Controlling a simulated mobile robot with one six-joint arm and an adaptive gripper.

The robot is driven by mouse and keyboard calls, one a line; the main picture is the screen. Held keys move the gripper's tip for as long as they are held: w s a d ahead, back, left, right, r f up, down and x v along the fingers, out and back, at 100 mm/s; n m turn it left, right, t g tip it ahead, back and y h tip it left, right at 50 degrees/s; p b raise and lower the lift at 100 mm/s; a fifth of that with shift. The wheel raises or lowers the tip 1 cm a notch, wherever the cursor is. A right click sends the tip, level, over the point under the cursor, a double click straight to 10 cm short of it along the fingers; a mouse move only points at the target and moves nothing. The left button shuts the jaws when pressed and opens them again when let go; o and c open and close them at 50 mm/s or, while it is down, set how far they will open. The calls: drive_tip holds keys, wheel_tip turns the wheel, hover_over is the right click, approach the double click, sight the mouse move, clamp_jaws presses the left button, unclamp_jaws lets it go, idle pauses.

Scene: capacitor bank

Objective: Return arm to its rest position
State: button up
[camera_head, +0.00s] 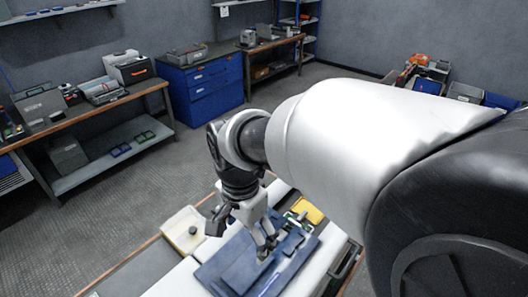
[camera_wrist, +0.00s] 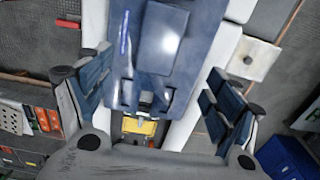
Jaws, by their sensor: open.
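My arm reaches from the right of the head view, and my gripper (camera_head: 262,248) points down over a white-topped bench. In the wrist view my gripper (camera_wrist: 160,92) shows its two blue-padded fingers wide apart, with nothing between them. Below it lies a blue mat or tray (camera_head: 212,272) with a raised blue rectangular block (camera_wrist: 162,40) on it. I cannot tell how high the gripper is above them.
A yellow item (camera_head: 308,211) lies beyond the blue mat, and a pale square plate with a dark knob (camera_head: 187,232) lies to its left. A workbench with cases (camera_head: 130,98) and a blue drawer cabinet (camera_head: 203,83) stand behind. The floor between is clear.

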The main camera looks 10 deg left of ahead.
drive_tip(key=shift+d+r, duration=0.1)
drive_tip(key=s+d+n+t+b, duration=0.1)
drive_tip(key=s+d+n, duration=0.1)
drive_tip(key=d, duration=0.5)
drive_tip(key=s+d+r+n+t+b, duration=0.1)
drive_tip(key=s+d+n+t+b, duration=0.1)
drive_tip(key=s+d, duration=0.3)
drive_tip(key=s+d+n+t+b, duration=0.1)
drive_tip(key=s+d, duration=0.3)
drive_tip(key=d, duration=0.6)
drive_tip(key=shift+s+r+n+t+b, duration=0.3)
drive_tip(key=shift+r+n+b, duration=0.15)
drive_tip(key=shift+n, duration=0.45)
